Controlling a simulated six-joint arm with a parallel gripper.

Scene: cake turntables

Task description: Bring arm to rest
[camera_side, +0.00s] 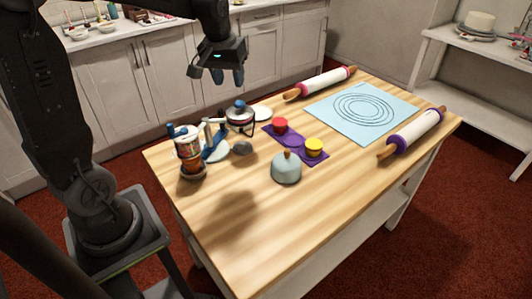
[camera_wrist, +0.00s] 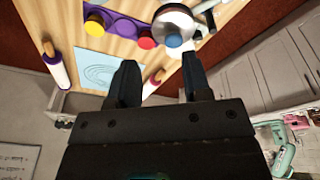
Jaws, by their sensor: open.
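My gripper (camera_side: 232,78) hangs in the air above the far left side of the wooden table (camera_side: 240,215), in front of the white cabinets in the side view. It is open and empty. In the wrist view, my gripper (camera_wrist: 158,85) shows two dark fingers standing apart with nothing between them. It touches nothing that I can see.
Rolling pins (camera_side: 320,83) (camera_side: 412,133) flank a light blue mat (camera_side: 360,112). A purple tray (camera_side: 297,146) holds a red cup (camera_side: 280,126) and a yellow cup (camera_side: 314,147). The table's front is clear.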

